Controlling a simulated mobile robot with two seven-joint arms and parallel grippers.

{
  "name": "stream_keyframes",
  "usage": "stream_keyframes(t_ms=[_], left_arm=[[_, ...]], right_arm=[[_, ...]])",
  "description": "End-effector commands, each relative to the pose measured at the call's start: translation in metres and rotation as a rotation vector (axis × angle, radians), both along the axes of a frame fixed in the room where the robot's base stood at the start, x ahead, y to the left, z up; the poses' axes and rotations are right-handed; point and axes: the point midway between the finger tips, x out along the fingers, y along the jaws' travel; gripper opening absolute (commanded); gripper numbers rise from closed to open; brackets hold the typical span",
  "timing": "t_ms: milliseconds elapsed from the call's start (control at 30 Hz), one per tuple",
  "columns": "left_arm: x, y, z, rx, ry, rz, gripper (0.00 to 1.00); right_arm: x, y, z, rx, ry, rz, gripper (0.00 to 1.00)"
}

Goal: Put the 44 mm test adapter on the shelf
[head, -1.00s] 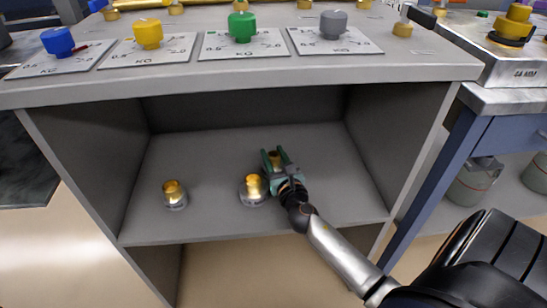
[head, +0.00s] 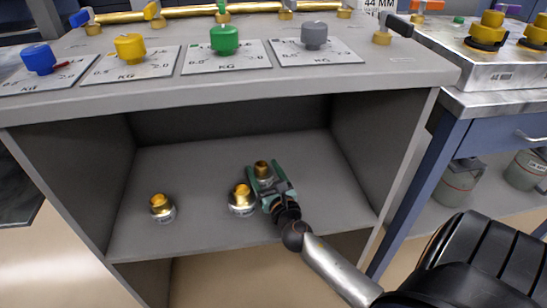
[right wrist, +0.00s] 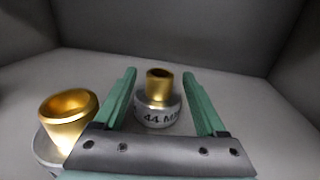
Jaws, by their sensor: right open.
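The 44 mm test adapter (right wrist: 158,108) stands upright on the shelf (head: 200,225) inside the grey cabinet. It has a brass neck on a silver base marked "44 M", partly cut off by the view. In the head view the adapter (head: 262,172) shows between the fingers of my right gripper (head: 265,173). In the right wrist view my green fingers (right wrist: 161,90) are open on either side of it, with visible gaps. My left gripper is not in view.
A second brass-and-silver adapter (head: 241,200) stands just left of my right gripper, also at the left in the wrist view (right wrist: 68,120). A third (head: 161,207) stands farther left. The cabinet top (head: 230,85) overhangs the shelf. Free shelf room lies right of my gripper.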

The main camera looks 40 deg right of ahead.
Motion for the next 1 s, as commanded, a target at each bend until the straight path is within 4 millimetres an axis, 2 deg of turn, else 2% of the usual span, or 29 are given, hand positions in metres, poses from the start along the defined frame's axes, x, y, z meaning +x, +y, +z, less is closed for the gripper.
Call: stream_keyframes(t_ms=[200,400,600,767,867,967,1000], left_arm=[[0.0,0.0,0.001,0.002,-0.002,-0.001,0.0],[-0.001,0.0,-0.002,0.01,-0.002,-0.004,0.0],[0.0,-0.001,-0.004,0.014,-0.001,-0.003,0.0],[0.0,-0.001,-0.004,0.014,0.0,-0.002,0.0],[0.0,-0.001,-0.004,0.014,0.0,-0.002,0.0],[0.0,-0.001,-0.004,0.013,0.0,-0.002,0.0],[0.0,-0.001,-0.004,0.013,0.0,-0.002,0.0]], right_arm=[[-0.044,0.016,-0.001,0.002,0.002,0.0,0.74],[-0.074,0.027,-0.001,0.002,0.002,0.0,0.74],[-0.087,0.032,0.0,0.001,0.0,0.0,0.74],[-0.088,0.036,0.002,0.024,-0.009,0.012,0.74],[-0.083,0.053,0.009,0.174,-0.054,0.078,0.74],[-0.078,0.091,0.028,0.502,-0.137,0.221,0.74],[-0.077,0.112,0.04,0.676,-0.172,0.299,0.74]])
